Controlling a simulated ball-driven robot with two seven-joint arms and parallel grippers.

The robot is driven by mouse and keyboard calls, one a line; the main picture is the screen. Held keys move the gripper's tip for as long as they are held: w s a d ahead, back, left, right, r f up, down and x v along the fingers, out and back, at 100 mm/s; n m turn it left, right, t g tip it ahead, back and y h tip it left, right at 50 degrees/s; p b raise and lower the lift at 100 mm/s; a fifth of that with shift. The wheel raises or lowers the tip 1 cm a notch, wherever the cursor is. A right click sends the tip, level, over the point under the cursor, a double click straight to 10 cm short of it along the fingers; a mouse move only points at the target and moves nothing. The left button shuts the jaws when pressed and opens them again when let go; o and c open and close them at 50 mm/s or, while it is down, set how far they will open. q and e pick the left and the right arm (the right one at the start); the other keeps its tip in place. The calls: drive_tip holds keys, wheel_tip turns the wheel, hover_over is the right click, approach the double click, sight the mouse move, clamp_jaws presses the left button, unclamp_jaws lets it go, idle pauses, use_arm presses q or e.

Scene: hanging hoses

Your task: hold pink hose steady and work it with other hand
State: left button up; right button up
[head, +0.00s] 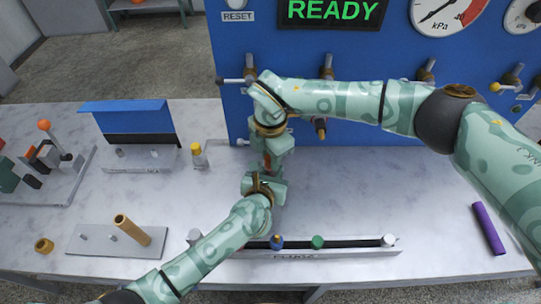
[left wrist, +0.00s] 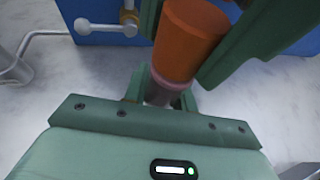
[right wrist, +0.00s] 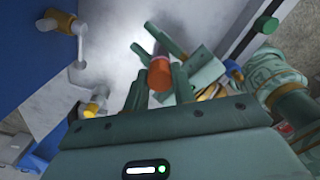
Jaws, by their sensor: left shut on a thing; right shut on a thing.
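The pink hose (left wrist: 161,91) shows as a short dull pink length in the left wrist view. An orange cylindrical piece (left wrist: 190,38) sits in line with its end. My left gripper (head: 266,183) is shut on the pink hose, with its jaws on either side of it. My right gripper (head: 274,152) comes from the other side and is shut on the orange piece, which also shows between its fingers in the right wrist view (right wrist: 160,76). The two grippers are close together above the table.
A blue panel (head: 236,70) with valve handles and gauges stands behind. A black slide rail (head: 350,243) with coloured knobs lies in front. A purple cylinder (head: 488,229) lies at right. A tan tube (head: 132,230) and a yellow-capped bottle (head: 198,157) are at left. The right-middle table is clear.

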drive_tip(key=shift+r, duration=0.55)
drive_tip(key=shift+r, duration=2.25)
drive_tip(key=shift+r, duration=1.5)
use_arm(q)
drive_tip(key=o, duration=1.1)
drive_tip(key=v, duration=1.2)
